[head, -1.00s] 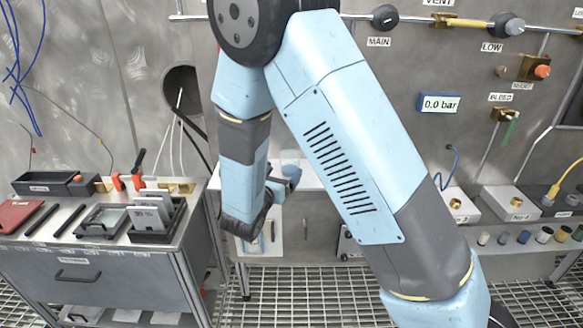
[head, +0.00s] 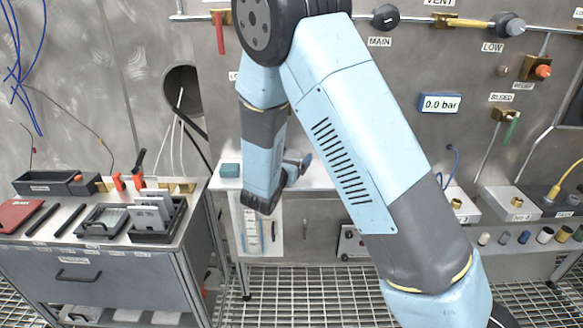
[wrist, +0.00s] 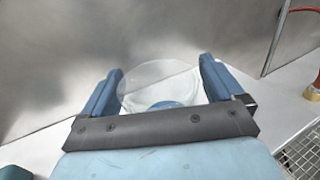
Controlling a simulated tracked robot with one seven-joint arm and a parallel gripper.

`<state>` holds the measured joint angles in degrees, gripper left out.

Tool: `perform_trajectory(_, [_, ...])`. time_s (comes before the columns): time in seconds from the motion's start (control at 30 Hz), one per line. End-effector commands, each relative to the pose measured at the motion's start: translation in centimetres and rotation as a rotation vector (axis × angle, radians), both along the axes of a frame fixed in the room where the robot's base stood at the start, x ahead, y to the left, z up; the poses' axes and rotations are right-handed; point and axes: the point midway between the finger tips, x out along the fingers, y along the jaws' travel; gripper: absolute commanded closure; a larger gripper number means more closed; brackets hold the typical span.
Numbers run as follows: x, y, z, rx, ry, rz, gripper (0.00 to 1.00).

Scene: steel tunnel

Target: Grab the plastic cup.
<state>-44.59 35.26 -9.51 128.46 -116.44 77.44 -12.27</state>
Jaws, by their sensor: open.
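In the wrist view a clear, see-through plastic cup (wrist: 150,76) with a bluish patch low in it stands on a pale tabletop. My gripper (wrist: 162,66) is open, with one blue finger to the left of the cup and one to the right. The dark gripper body hides the cup's near lower part. I cannot tell whether either finger touches the cup. In the head view my gripper (head: 297,168) shows only in part past my wrist, over the light table (head: 318,180), and I cannot make out the cup.
A teal block (head: 230,170) sits on the light table's left end. A steel wall rises behind the table. A drawer cabinet (head: 105,262) with trays and tools stands at the left. In the wrist view a red and brass fitting (wrist: 314,88) is at the right edge.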

Motion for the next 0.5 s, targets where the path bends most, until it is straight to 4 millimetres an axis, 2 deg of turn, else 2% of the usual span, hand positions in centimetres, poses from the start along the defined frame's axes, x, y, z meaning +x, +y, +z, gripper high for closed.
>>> perform_trajectory(0.07, [-0.03,0.00,0.00,0.000,0.000,0.000,0.06])
perform_trajectory(0.5, [-0.03,-0.03,0.00,0.000,0.000,-0.001,0.47])
